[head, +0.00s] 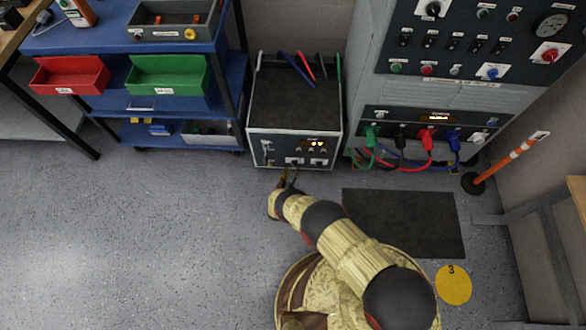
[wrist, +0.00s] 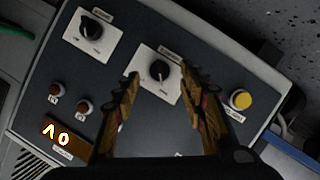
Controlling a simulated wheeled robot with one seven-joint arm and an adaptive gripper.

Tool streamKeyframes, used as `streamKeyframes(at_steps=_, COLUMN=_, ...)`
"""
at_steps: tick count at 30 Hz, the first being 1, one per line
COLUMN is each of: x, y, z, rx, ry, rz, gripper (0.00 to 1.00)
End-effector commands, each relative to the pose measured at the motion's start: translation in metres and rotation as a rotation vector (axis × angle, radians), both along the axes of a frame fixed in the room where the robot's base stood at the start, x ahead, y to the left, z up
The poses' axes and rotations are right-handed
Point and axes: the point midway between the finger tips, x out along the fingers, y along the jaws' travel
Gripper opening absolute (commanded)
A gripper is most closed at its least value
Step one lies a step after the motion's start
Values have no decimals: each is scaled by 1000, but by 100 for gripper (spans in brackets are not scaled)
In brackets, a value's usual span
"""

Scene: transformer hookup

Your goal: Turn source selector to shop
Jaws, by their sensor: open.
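The low grey transformer unit (head: 293,148) stands in the middle of the head view, its front panel facing me. In the wrist view the panel (wrist: 200,130) looks turned. It carries two black rotary knobs on white plates: one at the upper left (wrist: 92,29) and one near the middle (wrist: 160,71). Their labels are too small to read, so I cannot tell which is the source selector. My gripper (wrist: 163,80) is open and empty, its fingertips on either side of the middle knob; contact is not clear. In the head view my gripper (head: 289,178) is at the panel's lower edge.
The panel also has a yellow button (wrist: 241,99), two small reddish-brown buttons and a lit display (wrist: 62,138). A tall control cabinet (head: 455,85) with coloured cables is at right, a blue shelf (head: 225,75) at left. Floor at left is clear.

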Motion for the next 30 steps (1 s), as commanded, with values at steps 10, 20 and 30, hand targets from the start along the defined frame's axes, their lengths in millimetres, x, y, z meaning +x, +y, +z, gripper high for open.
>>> streamKeyframes(at_steps=10, x=-60, y=18, z=22, rx=-3, ry=-1, rz=4, gripper=42)
streamKeyframes(at_steps=20, x=-84, y=23, z=29, rx=-1, ry=0, rz=2, gripper=42)
streamKeyframes(at_steps=30, x=-84, y=23, z=29, rx=-1, ry=-1, rz=1, gripper=42)
